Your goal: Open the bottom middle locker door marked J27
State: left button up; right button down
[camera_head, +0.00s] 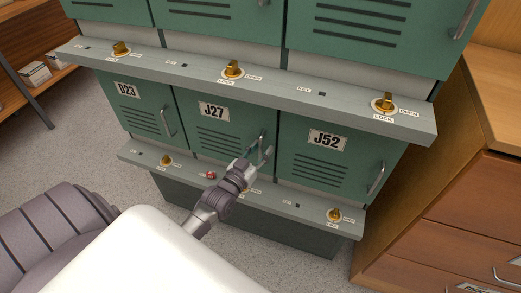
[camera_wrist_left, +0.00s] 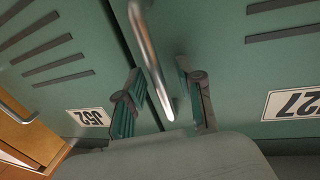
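The green J27 locker door (camera_head: 207,136) is the middle one of the bottom row and looks shut. Its silver bar handle (camera_head: 264,146) stands upright near the door's right edge. My left gripper (camera_head: 257,155) is at this handle. In the left wrist view, tilted over, the handle (camera_wrist_left: 150,50) passes between the two spread fingers of the gripper (camera_wrist_left: 164,98), with a gap on both sides. The J27 label (camera_wrist_left: 293,104) shows at the right there. My right gripper is not in view.
The D23 door (camera_head: 141,105) is to the left and the J52 door (camera_head: 322,152) to the right. Grey ledges with brass knobs (camera_head: 233,69) run above and below the doors. A small red item (camera_head: 210,175) is at the lower ledge. A wooden drawer unit (camera_head: 455,220) stands right.

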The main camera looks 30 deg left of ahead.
pick_arm(q)
grip_shut()
jog(key=shift+s, duration=0.1)
dwell(0.4)
